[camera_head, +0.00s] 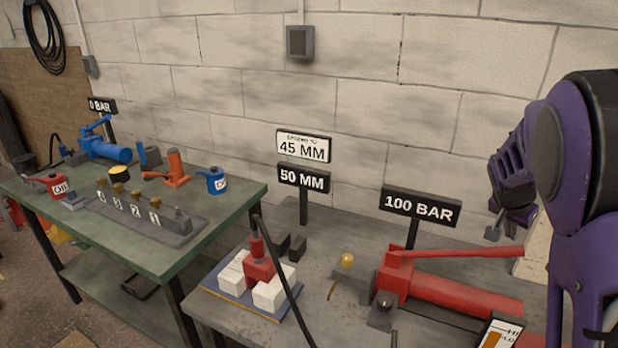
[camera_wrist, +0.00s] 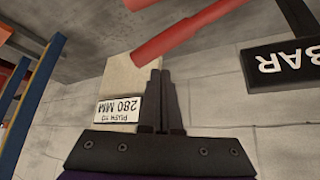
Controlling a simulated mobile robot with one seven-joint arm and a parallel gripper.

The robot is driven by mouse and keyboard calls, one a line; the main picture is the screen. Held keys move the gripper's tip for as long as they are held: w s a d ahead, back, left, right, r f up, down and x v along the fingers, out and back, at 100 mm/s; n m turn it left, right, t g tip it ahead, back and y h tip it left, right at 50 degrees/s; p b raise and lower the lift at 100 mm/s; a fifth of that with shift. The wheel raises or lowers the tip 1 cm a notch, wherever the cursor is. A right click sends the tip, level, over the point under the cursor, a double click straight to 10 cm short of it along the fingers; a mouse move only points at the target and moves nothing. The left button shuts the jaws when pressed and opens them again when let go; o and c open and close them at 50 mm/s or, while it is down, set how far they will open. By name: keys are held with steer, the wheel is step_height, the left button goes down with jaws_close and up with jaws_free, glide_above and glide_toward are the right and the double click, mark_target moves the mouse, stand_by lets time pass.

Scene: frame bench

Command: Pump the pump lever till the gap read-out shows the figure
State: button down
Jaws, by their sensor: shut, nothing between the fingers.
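The red hand pump (camera_head: 455,295) lies on the grey bench at the right, its red pump lever (camera_head: 460,253) lying nearly level above the body. Two red bars at the top of the wrist view are part of the pump, the lever (camera_wrist: 195,30) among them. The gap read-out (camera_head: 303,179) shows 50 MM; the white card (camera_head: 303,147) above it reads 45 MM. My gripper (camera_head: 493,234) is shut and empty, above and behind the lever's right end, apart from it. Its fingers also show in the wrist view (camera_wrist: 160,75).
A 100 BAR sign (camera_head: 420,207) stands behind the pump. A red ram (camera_head: 260,268) sits between white blocks, with a black hose (camera_head: 283,270) in front. A pale upright board (camera_wrist: 118,82) carries a 280 MM label. A green bench (camera_head: 150,245) with other pumps stands left.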

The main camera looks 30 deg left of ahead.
step_height(320, 180, up, 2)
steer(key=shift+r+p, duration=0.15)
steer(key=shift+p, duration=0.3)
steer(key=shift+a, duration=0.15)
stand_by(0.9)
